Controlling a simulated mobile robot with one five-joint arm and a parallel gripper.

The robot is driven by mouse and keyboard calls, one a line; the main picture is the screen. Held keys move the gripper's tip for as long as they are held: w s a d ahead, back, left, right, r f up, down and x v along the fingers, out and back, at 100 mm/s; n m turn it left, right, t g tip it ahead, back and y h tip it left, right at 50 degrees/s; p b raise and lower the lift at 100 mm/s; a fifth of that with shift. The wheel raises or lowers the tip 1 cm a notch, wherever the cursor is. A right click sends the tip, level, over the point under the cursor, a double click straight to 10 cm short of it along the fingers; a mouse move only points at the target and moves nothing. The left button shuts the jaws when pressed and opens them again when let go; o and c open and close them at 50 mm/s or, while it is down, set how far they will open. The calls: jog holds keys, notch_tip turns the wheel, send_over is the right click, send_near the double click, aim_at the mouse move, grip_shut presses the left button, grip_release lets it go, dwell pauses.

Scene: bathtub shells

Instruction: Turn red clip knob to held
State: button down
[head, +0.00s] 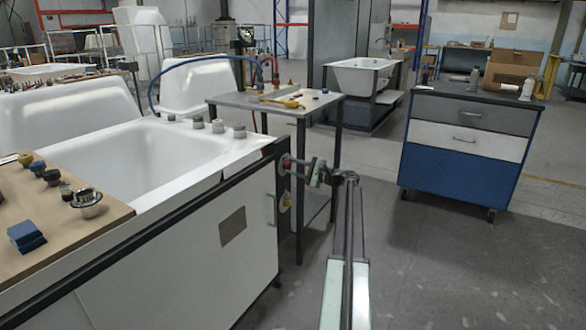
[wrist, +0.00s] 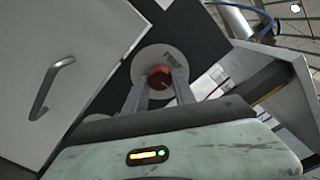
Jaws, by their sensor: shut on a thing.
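The red clip knob (wrist: 159,77) sits on a round pale grey plate (wrist: 146,62) on the dark end frame of the bathtub stand. Small dark lettering shows at the plate's upper right, too blurred to read surely. My gripper (wrist: 161,88) is shut on the red knob, one finger on each side. A thin pale mark shows on the knob's face; its exact setting I cannot tell. In the head view, my gripper (head: 296,168) reaches left to the stand's dark corner.
A white cabinet door with a bar handle (wrist: 45,91) is left of the knob. A yellow-centred knob (head: 286,200) sits below my gripper. A metal side table (head: 262,100) stands close behind. A blue-drawered cart (head: 462,150) is at the right, with open floor between.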

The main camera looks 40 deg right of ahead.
jog(key=shift+s+m, duration=0.1)
jog(key=shift+m, duration=0.5)
jog(key=c, duration=1)
grip_release()
jog(key=v, duration=0.7)
jog(key=shift+s, duration=0.35)
jog(key=shift+d, duration=0.1)
